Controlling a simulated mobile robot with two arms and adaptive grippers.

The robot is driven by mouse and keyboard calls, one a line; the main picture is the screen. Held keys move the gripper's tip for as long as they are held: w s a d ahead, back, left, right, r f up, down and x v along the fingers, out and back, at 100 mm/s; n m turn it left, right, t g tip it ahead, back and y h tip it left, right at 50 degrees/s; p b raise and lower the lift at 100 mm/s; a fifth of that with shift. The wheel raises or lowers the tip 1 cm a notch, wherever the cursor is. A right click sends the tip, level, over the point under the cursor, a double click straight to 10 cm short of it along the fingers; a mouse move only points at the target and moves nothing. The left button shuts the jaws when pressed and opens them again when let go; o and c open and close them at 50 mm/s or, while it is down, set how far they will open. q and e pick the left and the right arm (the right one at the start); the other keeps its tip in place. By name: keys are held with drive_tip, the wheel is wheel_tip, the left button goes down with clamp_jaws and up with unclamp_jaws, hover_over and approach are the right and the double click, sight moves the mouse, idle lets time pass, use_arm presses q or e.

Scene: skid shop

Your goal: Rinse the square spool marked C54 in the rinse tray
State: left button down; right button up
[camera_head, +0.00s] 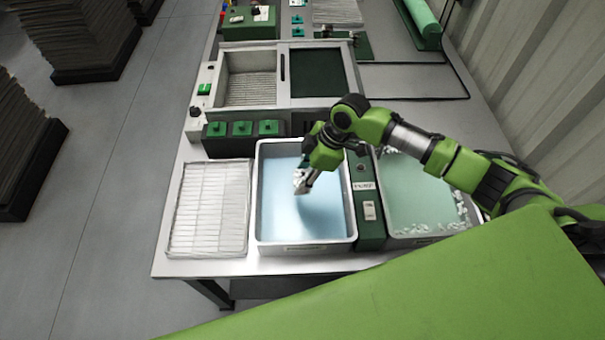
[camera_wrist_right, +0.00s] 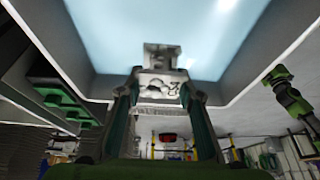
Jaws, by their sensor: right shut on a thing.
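My right gripper (camera_head: 303,182) reaches down over the left tray (camera_head: 262,228), a white-rimmed tray of clear pale blue liquid. It is shut on a small grey metallic piece, taken as the square spool (camera_wrist_right: 162,54), which shows between the fingertips in the right wrist view. Dark marks show near the fingertips, but I cannot read C54. In the wrist view the piece appears against the blue liquid; I cannot tell whether it touches the liquid. No tray label reads clearly as rinse. My left gripper is not identifiable in either view.
A second tray (camera_head: 408,242) with greenish liquid and white foam lies right, beyond a narrow dark green control unit (camera_head: 369,228). A wire rack (camera_head: 208,210) lies left. Behind are a block with green knobs (camera_head: 242,146) and a two-bay basin (camera_head: 250,103).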

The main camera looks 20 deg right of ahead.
wheel_tip(320, 180, down, 8)
drive_tip(key=b, duration=0.4)
drive_tip(key=shift+f, duration=0.15)
drive_tip(key=shift+f+b, duration=0.25)
drive_tip(key=shift+b, duration=0.05)
idle(0.5)
drive_tip(key=shift+w, duration=0.15)
idle(0.8)
drive_tip(key=shift+w+d+b, duration=0.2)
drive_tip(key=shift+w+b, duration=0.2)
drive_tip(key=shift+w, duration=0.35)
drive_tip(key=shift+r, duration=0.1)
